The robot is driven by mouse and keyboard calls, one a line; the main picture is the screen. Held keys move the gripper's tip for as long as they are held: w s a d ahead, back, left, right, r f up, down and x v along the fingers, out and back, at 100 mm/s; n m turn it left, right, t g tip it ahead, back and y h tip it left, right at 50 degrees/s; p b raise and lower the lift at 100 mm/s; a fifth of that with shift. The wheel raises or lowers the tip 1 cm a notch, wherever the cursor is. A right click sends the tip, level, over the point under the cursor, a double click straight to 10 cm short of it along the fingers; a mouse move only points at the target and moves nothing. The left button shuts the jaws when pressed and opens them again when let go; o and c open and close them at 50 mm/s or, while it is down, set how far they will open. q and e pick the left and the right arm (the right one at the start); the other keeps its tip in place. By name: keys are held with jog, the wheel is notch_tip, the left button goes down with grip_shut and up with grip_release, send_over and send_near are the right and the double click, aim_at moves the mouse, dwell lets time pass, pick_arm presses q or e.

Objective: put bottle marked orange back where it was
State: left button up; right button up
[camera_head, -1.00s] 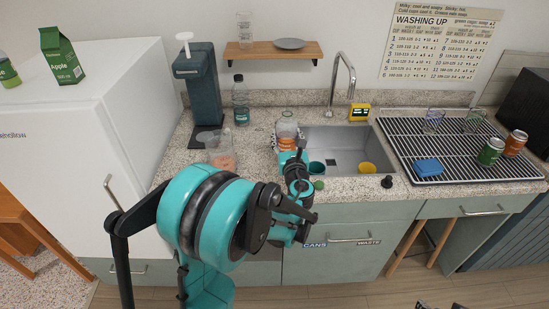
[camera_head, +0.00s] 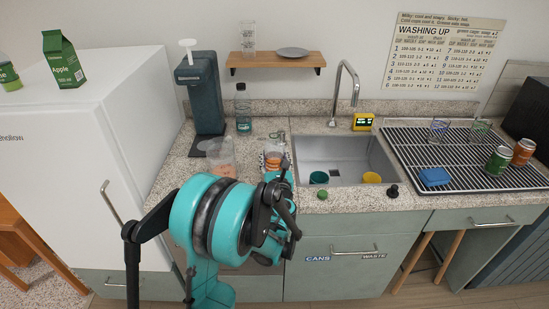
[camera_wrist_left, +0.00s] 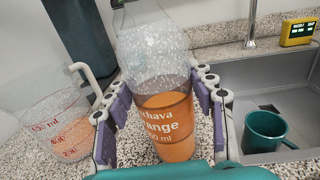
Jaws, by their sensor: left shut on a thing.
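The bottle marked orange (camera_head: 272,156) has a clear upper part and orange drink below. My right gripper is not in view.
A clear measuring jug (camera_head: 221,157) stands close left of the bottle. A teal bottle (camera_head: 243,115) and a dark dispenser (camera_head: 203,95) stand behind. The sink (camera_head: 345,153) holds a teal cup (camera_head: 318,177) and a yellow cup (camera_head: 371,177). A drying rack (camera_head: 450,145) holds cans.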

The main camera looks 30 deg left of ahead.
pick_arm(q)
jog(key=o, duration=1.6)
jog(key=shift+f, duration=0.15)
jog(key=shift+s+d+r, duration=0.15)
jog(key=shift+r, duration=0.05)
jog(key=s+d+f+n+g+h+p, duration=0.1)
jog(key=s+d+n+g+h, duration=0.2)
jog(key=s+d+n, duration=0.7)
jog(key=s+d+f+n+g+h+p, duration=0.1)
jog(key=s+d+n+g+h, duration=0.3)
jog(key=s+n, duration=1.4)
jog(key=d+f+h, duration=0.1)
jog(key=d+h, duration=0.2)
jog(key=d, duration=0.4)
jog(key=shift+f+n+g+h, duration=0.3)
jog(key=shift+n, duration=0.1)
